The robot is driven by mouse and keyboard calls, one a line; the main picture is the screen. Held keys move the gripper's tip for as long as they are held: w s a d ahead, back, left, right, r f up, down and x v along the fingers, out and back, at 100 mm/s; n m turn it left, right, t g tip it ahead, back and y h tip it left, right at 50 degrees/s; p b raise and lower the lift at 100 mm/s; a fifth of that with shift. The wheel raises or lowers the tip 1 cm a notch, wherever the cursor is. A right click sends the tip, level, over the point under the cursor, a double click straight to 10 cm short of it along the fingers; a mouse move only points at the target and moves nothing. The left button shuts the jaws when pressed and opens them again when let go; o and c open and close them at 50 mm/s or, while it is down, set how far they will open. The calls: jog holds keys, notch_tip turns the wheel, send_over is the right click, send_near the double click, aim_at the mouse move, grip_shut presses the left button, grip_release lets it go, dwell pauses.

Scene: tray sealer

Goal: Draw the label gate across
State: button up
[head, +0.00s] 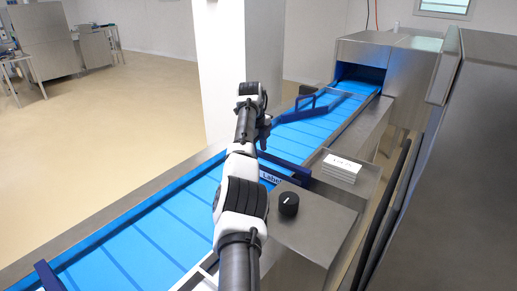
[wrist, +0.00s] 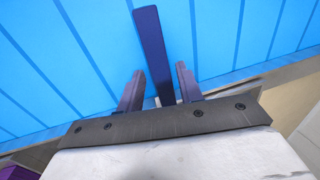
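A dark blue gate bar lies at a slant over the blue belt in the head view (head: 305,110), beyond my arm. A second blue bar (head: 290,165) lies nearer, with lettering beginning "Labe" beside it, partly hidden by my arm. My gripper (head: 265,134) is low over the belt near the slanted bar's near end; its fingers are hard to make out there. In the wrist view my gripper (wrist: 158,88) is open, with a dark blue bar (wrist: 152,50) showing between its spread fingers. Gaps show on both sides of the bar; I cannot tell its depth.
The blue conveyor belt (head: 180,215) runs between steel rails to a steel tunnel housing (head: 375,58). A black knob (head: 288,204) and a stack of white items (head: 341,168) are at the right. Another blue bar (head: 46,276) is at lower left. A white pillar (head: 222,60) stands behind.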

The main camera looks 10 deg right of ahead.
jog(key=shift+r, duration=0.1)
notch_tip(320, 180, up, 12)
jog(key=s+a, duration=0.1)
jog(key=shift+s+a+f, duration=0.2)
jog(key=shift+s+a, duration=0.15)
jog(key=s+d+t+y+b, duration=0.3)
jog(key=s+d+b, duration=0.1)
jog(key=s, duration=0.1)
jog(key=p+x, duration=0.1)
jog(key=x, duration=0.3)
jog(key=p+x, duration=0.1)
jog(key=x, duration=0.4)
jog(key=p+x, duration=0.2)
jog(key=x, duration=0.2)
jog(key=shift+w, duration=0.45)
jog(key=shift+c, duration=0.5)
grip_shut()
